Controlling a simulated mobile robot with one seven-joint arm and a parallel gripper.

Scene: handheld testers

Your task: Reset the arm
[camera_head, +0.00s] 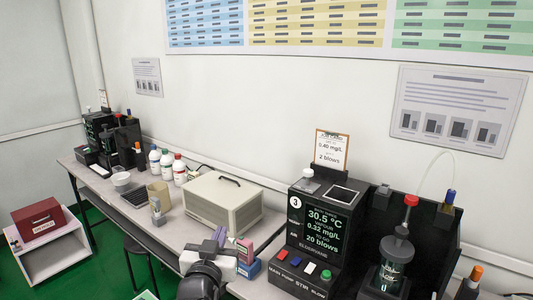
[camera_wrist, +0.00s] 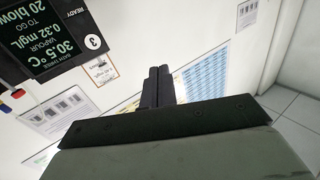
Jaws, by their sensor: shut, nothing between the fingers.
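My gripper (camera_wrist: 160,70) shows in the wrist view, its two dark fingers side by side and shut with nothing between them. Part of my arm (camera_head: 203,278) shows at the bottom centre of the head view, in front of the bench; the fingers are not clear there. The black tester (camera_head: 318,228) marked 3 stands right of my arm, its screen reading 30.5 °C, 0.32 mg/L and 20 blows. The tester also shows tilted at the upper left of the wrist view (camera_wrist: 50,35).
The grey bench (camera_head: 175,222) runs along the wall. Small coloured boxes (camera_head: 246,251) sit close to my arm. A black stand with a glass vessel (camera_head: 392,275) is at the right.

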